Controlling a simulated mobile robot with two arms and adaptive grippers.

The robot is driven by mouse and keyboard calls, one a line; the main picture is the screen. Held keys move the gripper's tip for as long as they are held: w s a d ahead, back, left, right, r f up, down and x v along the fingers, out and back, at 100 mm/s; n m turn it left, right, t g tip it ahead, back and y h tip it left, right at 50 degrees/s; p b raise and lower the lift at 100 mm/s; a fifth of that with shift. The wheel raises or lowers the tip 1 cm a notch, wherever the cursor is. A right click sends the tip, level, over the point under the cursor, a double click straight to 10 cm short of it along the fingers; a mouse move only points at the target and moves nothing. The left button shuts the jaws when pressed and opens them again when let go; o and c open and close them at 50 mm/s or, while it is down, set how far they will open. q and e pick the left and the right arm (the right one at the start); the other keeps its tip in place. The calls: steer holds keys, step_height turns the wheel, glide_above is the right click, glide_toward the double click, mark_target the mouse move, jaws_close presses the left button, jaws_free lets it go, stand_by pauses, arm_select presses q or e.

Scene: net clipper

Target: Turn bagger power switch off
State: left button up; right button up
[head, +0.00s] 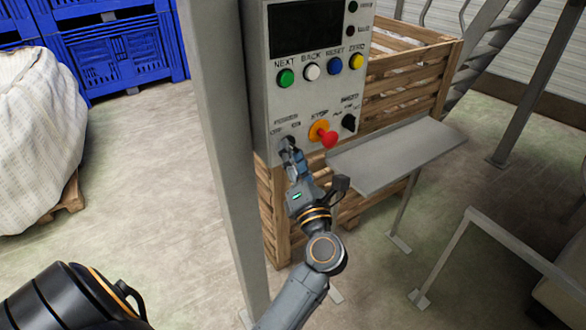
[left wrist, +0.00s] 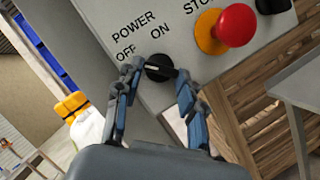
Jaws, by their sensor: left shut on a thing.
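The bagger power switch is a small black rotary knob (left wrist: 159,68) at the lower left of the grey control panel (head: 285,105). The labels POWER, OFF and ON sit around it in the left wrist view. I cannot tell clearly which label the knob points at. My left gripper (head: 289,146) is at the panel with its fingers shut on the knob; in the left wrist view the fingers (left wrist: 157,80) stand on both sides of it. In the head view the fingers mostly hide the knob. My right gripper is not in view.
A red stop button (head: 327,137) on an orange base sits just right of the switch, with a black speed knob (head: 349,121) beyond. Coloured buttons line the panel above. A grey shelf (head: 395,160) juts out at right. A grey post (head: 222,150) stands left.

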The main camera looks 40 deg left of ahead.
arm_select(q)
steer(key=shift+f+n+b, duration=0.2)
steer(key=shift+n+b, duration=0.2)
steer(key=shift+r, duration=0.1)
